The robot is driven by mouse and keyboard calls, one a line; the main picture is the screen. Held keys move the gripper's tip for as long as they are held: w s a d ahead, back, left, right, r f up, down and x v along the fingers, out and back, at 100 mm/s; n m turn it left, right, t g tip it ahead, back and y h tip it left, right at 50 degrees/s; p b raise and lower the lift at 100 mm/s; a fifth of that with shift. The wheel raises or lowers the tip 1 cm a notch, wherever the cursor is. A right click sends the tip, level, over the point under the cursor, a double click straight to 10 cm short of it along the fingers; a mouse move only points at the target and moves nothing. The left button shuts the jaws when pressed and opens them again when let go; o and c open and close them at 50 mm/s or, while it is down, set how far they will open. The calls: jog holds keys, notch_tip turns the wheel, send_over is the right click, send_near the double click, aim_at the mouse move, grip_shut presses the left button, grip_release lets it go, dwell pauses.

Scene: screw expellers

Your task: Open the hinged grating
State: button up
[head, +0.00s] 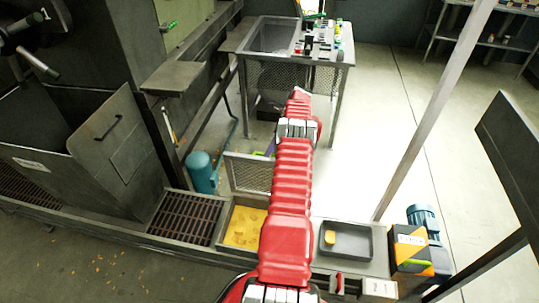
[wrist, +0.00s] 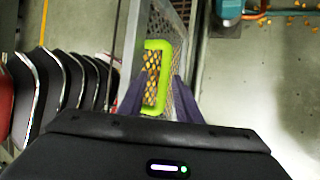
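The hinged grating (head: 248,174) is a grey-framed mesh panel. In the head view it stands raised, roughly upright, behind an uncovered square opening (head: 226,222) with yellow material (head: 246,226) inside. In the wrist view the grating (wrist: 172,22) runs steeply away beside a bright green loop handle (wrist: 165,80). My gripper (wrist: 160,80) has its two purple fingers apart, one on each side of the handle. I cannot tell whether they touch it. In the head view my red arm hides most of the gripper and handle.
A brown slatted grate (head: 187,218) lies left of the opening. A grey tray (head: 346,240) with a yellow piece is on the right. A blue-teal cylinder (head: 201,172) stands behind. A metal post (head: 432,110) rises on the right. A cluttered table (head: 290,52) is at the back.

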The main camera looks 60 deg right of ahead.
notch_tip(320, 180, up, 7)
jog(key=shift+r, duration=0.2)
dwell(0.4)
dwell(0.3)
